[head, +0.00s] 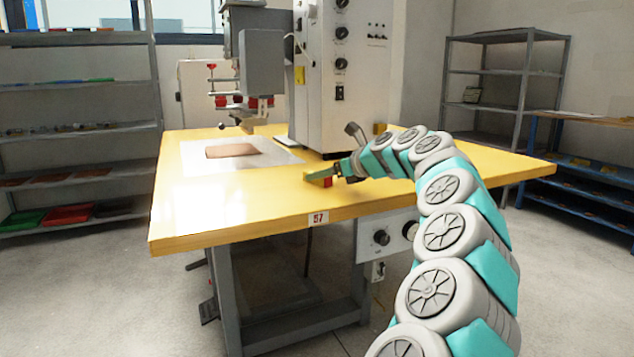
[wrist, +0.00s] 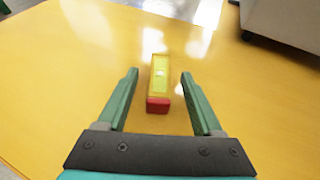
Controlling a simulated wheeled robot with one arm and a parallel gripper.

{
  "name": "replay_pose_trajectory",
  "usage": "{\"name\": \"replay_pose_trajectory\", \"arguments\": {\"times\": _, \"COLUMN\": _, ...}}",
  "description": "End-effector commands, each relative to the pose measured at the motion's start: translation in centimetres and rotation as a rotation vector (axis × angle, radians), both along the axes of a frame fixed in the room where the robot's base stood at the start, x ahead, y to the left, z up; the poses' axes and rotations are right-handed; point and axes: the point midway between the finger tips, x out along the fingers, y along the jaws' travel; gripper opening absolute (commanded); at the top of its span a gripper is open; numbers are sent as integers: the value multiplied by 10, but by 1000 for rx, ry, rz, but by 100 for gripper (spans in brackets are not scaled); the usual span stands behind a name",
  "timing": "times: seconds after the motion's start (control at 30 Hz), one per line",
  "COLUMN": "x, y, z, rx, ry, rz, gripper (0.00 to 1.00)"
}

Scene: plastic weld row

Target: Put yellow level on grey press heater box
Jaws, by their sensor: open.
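The yellow level (wrist: 159,76) lies on the yellow tabletop, its red end (wrist: 158,104) towards my gripper. In the head view the level (head: 317,175) is small and partly hidden by my gripper (head: 328,172). In the wrist view my gripper (wrist: 160,73) is open, with one finger on each side of the level and gaps on both sides. I cannot tell how far the fingertips are above the table. A grey box (head: 263,62) hangs on the press above the table. A tall pale grey cabinet with knobs (head: 341,100) stands beside it.
The table (head: 220,230) has a white plate (head: 190,158) with a brown pad (head: 231,150) under the press. The table's front left is clear. Shelves (head: 75,128) stand at left, a metal rack (head: 510,75) at back right and a blue bench (head: 590,170) at right.

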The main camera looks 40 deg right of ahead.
Motion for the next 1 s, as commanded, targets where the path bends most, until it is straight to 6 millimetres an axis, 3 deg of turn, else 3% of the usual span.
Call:
{"name": "replay_pose_trajectory", "arguments": {"times": 0.13, "x": 19, "y": 3, "z": -9, "rx": -1, "ry": 1, "rz": -1, "gripper": 68}}
{"name": "replay_pose_trajectory", "arguments": {"times": 0.4, "x": 23, "y": 3, "z": -10, "rx": -1, "ry": 0, "rz": -1, "gripper": 66}}
{"name": "replay_pose_trajectory", "arguments": {"times": 1.0, "x": 23, "y": 3, "z": -10, "rx": -1, "ry": 0, "rz": 0, "gripper": 0}}
